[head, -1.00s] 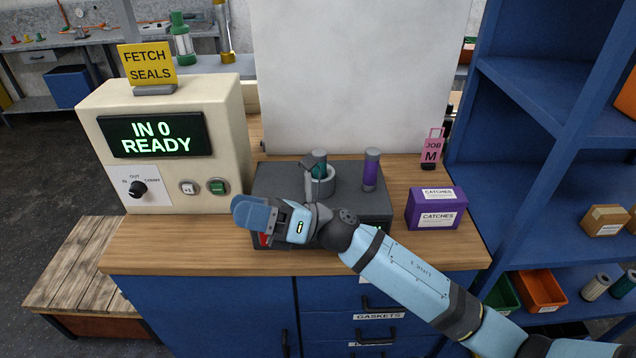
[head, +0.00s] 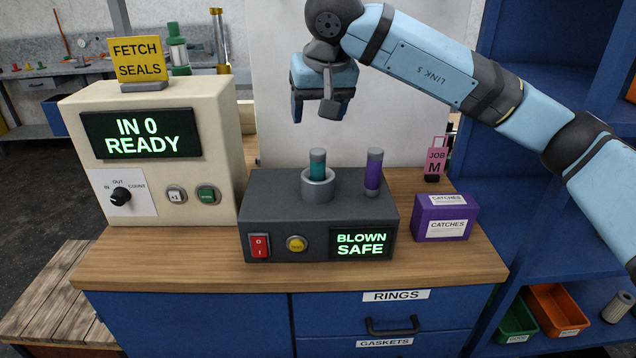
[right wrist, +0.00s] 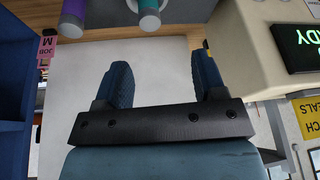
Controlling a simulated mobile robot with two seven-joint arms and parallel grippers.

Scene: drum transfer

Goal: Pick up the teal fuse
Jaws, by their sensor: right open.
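The teal fuse (head: 317,169) stands upright in a round grey collar (head: 318,188) on top of the dark grey fuse box (head: 275,205). Its grey cap shows above the teal body. In the right wrist view, the teal fuse (right wrist: 146,7) shows at the top edge, partly cut off. My right gripper (head: 318,108) is raised above the fuse, apart from it, with its fingers down. In the right wrist view its two blue fingers (right wrist: 163,75) are spread with nothing between them. My left gripper is not in view.
A purple fuse (head: 373,171) stands upright right of the teal one. The fuse box display (head: 360,244) reads BLOWN SAFE. A cream console (head: 190,125) stands left, a purple CATCHES box (head: 445,217) right. A white panel (head: 270,75) rises behind.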

